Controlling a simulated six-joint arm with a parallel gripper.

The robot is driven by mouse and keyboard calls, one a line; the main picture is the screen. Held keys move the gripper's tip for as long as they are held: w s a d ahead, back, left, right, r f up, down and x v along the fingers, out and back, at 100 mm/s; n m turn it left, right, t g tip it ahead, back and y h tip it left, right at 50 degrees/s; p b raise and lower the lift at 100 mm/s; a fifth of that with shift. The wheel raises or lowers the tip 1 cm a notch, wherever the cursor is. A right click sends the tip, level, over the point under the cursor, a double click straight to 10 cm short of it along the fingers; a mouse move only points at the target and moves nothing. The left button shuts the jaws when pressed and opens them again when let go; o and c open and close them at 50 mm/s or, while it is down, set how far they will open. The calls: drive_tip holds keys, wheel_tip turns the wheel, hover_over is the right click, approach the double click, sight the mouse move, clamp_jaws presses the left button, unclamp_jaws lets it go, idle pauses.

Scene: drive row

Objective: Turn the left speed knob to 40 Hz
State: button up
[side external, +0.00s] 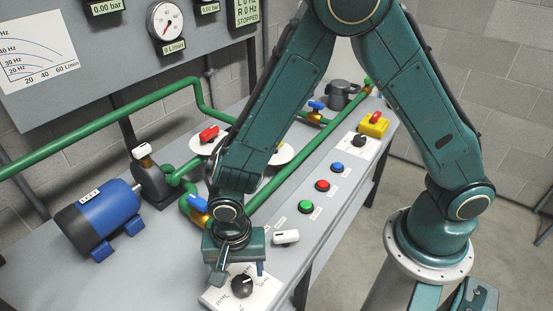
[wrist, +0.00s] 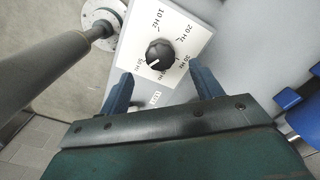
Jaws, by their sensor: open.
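The left speed knob (side external: 242,286) is a round black knob on a white scale plate (side external: 215,297) at the near end of the bench. In the wrist view the knob (wrist: 160,54) has a white pointer line aimed to the lower left, toward the small labels there, whose digits are hard to read. The 10 Hz and 20 Hz labels are clear above and to the right of it. My gripper (side external: 240,272) is open and empty, just above the knob. In the wrist view its fingers (wrist: 161,74) are wide apart, below and to either side of the knob, not touching it.
Green (side external: 306,206), red (side external: 323,185) and blue (side external: 337,167) buttons and another black knob (side external: 359,140) lie farther along. A blue motor (side external: 98,218) stands left. The display (side external: 246,12) reads 0 Hz, STOPPED.

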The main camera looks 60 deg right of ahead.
sight(242, 284)
drive_tip(key=shift+f, duration=3.15)
drive_tip(key=c, duration=1)
